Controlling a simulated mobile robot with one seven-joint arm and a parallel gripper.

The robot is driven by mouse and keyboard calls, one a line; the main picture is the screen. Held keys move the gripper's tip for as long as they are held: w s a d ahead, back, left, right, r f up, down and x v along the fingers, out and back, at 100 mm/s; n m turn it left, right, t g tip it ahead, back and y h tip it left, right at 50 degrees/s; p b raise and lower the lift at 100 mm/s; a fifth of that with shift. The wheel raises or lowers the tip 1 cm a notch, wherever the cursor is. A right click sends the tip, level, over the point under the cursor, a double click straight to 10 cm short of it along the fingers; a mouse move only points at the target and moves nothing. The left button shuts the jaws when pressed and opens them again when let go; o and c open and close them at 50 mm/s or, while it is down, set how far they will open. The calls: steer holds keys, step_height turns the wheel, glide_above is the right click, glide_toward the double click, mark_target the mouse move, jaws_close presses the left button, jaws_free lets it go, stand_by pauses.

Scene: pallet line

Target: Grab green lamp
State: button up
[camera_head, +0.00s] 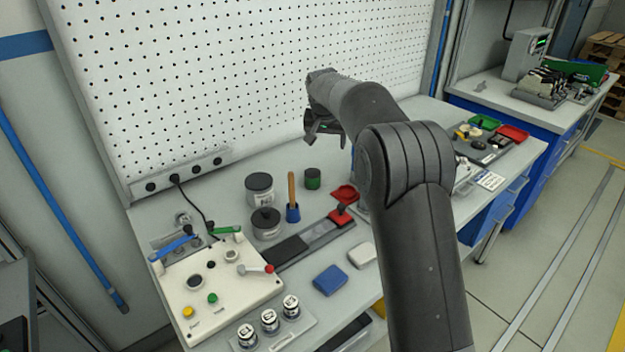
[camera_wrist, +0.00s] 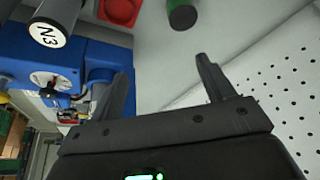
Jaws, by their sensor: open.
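A short green cylinder with a dark top (camera_head: 313,178), the likely green lamp, stands on the grey bench near the pegboard. It also shows at the top edge of the wrist view (camera_wrist: 183,16), partly cut off. A small green round button or lamp (camera_head: 212,298) sits on the cream control panel (camera_head: 182,287). My gripper (camera_head: 325,132) is above the bench near the pegboard, partly hidden by my arm in the head view. In the wrist view my gripper (camera_wrist: 163,68) is open, with nothing between its fingers. The green cylinder is beyond the fingertips, apart from them.
The pegboard (camera_head: 240,70) rises behind.

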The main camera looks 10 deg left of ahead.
glide_above(312, 173)
steer(key=s, duration=0.1)
step_height(312, 173, down, 6)
steer(key=shift+s+f, duration=0.1)
steer(key=shift+f, duration=0.45)
step_height(312, 173, down, 7)
steer(key=shift+r, duration=0.2)
steer(key=x, duration=0.5)
steer(key=shift+c, duration=0.5)
steer(key=c, duration=1)
steer(key=shift+r, duration=0.15)
